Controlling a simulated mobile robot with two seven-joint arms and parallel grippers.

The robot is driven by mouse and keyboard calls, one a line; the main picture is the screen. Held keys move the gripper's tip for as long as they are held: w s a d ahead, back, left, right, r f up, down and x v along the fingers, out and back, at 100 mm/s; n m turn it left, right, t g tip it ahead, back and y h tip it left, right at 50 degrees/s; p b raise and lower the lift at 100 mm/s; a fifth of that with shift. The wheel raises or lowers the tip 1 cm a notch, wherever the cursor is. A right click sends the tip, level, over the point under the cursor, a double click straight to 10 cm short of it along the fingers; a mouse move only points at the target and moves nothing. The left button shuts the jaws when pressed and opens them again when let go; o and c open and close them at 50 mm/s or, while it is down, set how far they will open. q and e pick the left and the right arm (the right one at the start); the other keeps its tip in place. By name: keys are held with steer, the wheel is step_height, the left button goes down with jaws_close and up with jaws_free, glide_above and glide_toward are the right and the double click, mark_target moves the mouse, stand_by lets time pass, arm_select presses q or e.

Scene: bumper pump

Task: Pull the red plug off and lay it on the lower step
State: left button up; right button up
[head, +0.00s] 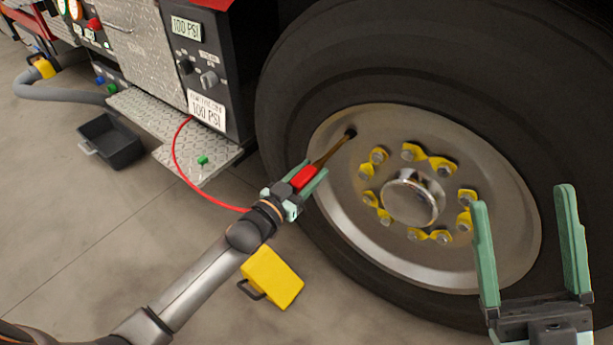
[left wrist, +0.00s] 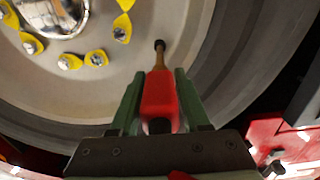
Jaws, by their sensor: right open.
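The red plug (head: 304,177) is at the end of a brass valve stem (head: 334,150) that comes out of the wheel. My left gripper (head: 314,171) has its green fingers on both sides of the plug and is shut on it. In the left wrist view, the red plug (left wrist: 160,97) sits between the fingers, with the stem (left wrist: 160,57) running from its far end to the wheel. A red hose (head: 178,163) runs from the plug side to the truck panel. The lower step (head: 150,112) is a diamond-plate ledge at left. My right gripper (head: 521,197) is open and empty before the tyre.
A small green object (head: 203,160) lies on the step's near end; the rest looks mostly clear. A black bin (head: 110,142) stands on the floor left of it. The big tyre (head: 285,110) fills the right side.

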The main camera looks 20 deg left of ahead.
mark_target(294, 189)
arm_select(q)
jaws_close()
stand_by(1.0)
steer(key=shift+s+a, duration=0.1)
steer(key=shift+s, duration=0.05)
steer(key=shift+p+v, duration=0.9)
steer(key=shift+v, duration=0.25)
steer(key=shift+p+v, duration=0.85)
steer(key=shift+v, duration=0.8)
